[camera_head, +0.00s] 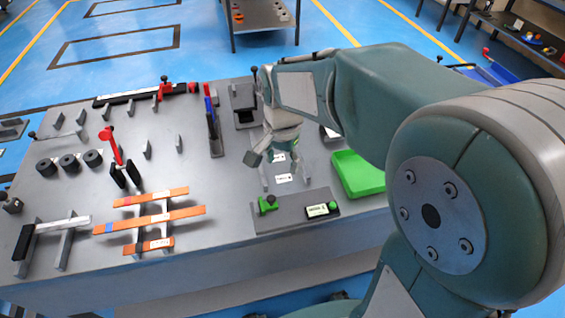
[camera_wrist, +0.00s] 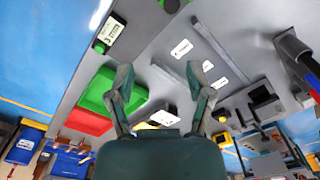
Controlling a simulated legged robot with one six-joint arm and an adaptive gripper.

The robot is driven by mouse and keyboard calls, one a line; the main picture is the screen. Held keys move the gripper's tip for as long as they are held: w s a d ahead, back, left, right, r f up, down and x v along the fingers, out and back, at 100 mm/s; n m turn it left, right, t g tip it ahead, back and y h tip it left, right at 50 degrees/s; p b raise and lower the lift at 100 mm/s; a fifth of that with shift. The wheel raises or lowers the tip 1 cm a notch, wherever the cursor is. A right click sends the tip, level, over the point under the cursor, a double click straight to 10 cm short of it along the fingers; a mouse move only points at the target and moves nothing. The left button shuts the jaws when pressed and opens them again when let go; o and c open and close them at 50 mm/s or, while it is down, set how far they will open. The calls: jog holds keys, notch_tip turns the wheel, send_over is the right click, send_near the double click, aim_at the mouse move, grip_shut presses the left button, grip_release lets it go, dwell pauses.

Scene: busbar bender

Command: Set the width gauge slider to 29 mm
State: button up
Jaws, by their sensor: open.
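What looks like the width gauge is a dark grey plate (camera_head: 290,213) at the table's front edge. It carries a green block with a black knob (camera_head: 268,204) on the left and a small display with a green end (camera_head: 321,210) on the right. The display's digits are too small to read. In the wrist view the display (camera_wrist: 110,34) shows at the upper left, and the rest of the gauge is mostly out of frame. My gripper (camera_head: 275,161) is open and empty above the table, behind the gauge and apart from it. Its two fingers (camera_wrist: 160,82) also show in the wrist view.
A green tray (camera_head: 358,174) stands right of the gauge. Flat white labels (camera_head: 283,179) lie behind it. Orange bars (camera_head: 150,219) rest on supports at left. Upright red and blue handled tools (camera_head: 212,120) stand behind-left of my gripper. My arm hides the table's back right.

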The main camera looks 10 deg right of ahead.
aim_at(271, 197)
jog(key=a+f, duration=0.1)
jog(key=f, duration=0.3)
jog(key=a+f, duration=0.1)
jog(key=f, duration=0.7)
jog(key=shift+a, duration=0.4)
